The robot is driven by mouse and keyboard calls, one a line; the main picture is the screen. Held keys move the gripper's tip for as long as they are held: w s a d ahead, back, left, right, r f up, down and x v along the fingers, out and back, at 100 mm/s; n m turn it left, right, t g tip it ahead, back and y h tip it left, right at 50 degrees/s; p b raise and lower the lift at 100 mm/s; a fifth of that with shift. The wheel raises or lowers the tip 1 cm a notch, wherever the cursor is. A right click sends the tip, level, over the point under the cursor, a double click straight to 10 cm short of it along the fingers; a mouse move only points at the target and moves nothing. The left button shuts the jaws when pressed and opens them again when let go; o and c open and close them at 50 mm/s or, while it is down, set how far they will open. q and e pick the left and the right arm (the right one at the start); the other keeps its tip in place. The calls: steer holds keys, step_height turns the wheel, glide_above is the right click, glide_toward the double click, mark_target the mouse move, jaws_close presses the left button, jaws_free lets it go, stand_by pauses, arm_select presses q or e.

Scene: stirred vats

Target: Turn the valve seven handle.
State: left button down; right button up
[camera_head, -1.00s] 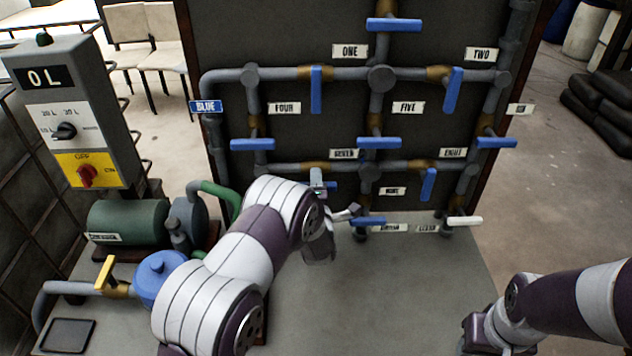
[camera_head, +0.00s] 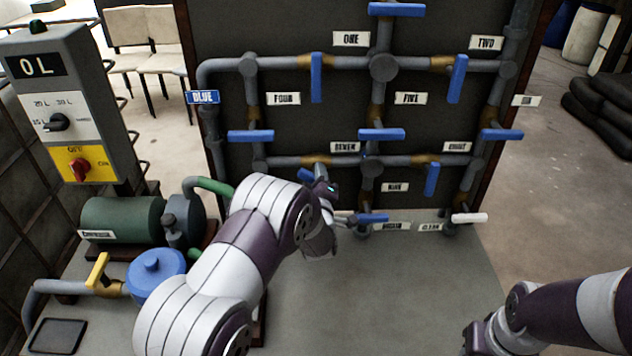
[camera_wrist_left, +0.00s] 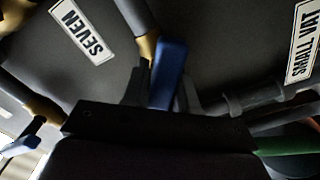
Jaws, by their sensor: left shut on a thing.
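The valve seven handle, a blue lever (camera_wrist_left: 168,75), stands between the two fingers of my left gripper (camera_wrist_left: 163,92) in the left wrist view. The gripper is shut on it. The SEVEN label (camera_wrist_left: 83,33) is to its left there. In the head view my left gripper (camera_head: 322,190) is at the lower middle of the pipe panel, just below the SEVEN label (camera_head: 345,147).
A white handle (camera_head: 469,218) is at lower right. A control box (camera_head: 70,110), green motor (camera_head: 122,220) and blue pot (camera_head: 156,272) stand left.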

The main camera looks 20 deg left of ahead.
arm_select(q)
steer(key=m+b, duration=0.1)
steer(key=m, duration=0.4)
steer(key=shift+m+b, duration=0.3)
steer(key=shift+b, duration=0.05)
steer(key=m, duration=0.4)
steer(key=shift+m, duration=0.4)
steer(key=shift+b, duration=0.3)
steer(key=c, duration=1)
jaws_free()
steer(key=b+v, duration=0.1)
steer(key=v, duration=1.1)
steer(key=shift+s+d, duration=0.1)
steer(key=shift+s, duration=0.2)
